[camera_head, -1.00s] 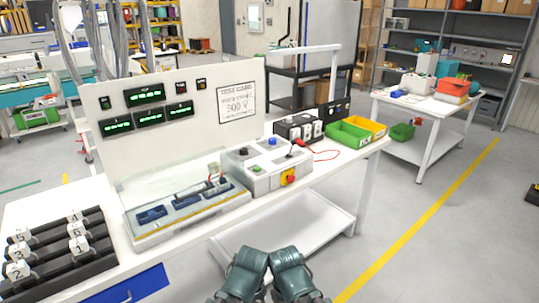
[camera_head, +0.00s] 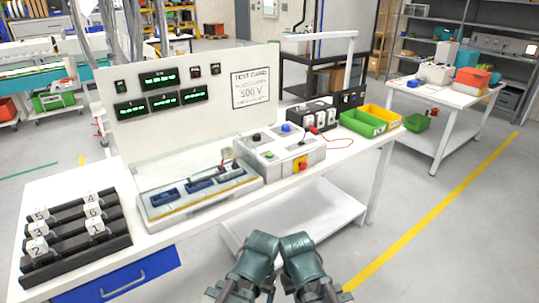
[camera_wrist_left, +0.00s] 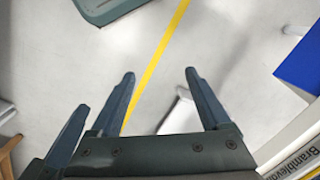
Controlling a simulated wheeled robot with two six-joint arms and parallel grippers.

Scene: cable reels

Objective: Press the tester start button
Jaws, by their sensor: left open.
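The tester is a pale grey box (camera_head: 282,160) on the white bench, right of a long tray with a clear cover (camera_head: 200,190). Its top carries a green button (camera_head: 268,155), a blue button (camera_head: 286,128) and a black knob (camera_head: 257,137). A red knob on a yellow plate (camera_head: 301,165) is on its front. Which button is the start button I cannot read. My left gripper (camera_wrist_left: 160,74) is open and empty above the bare floor in the left wrist view. In the head view only my arm links show, low in front of the bench. My right gripper is out of view.
A display panel (camera_head: 215,110) stands behind the tester. A green bin (camera_head: 361,124) and a yellow bin (camera_head: 381,116) sit to the right. A black rack (camera_head: 75,262) with numbered white blocks is at the left. Floor is clear at the right front.

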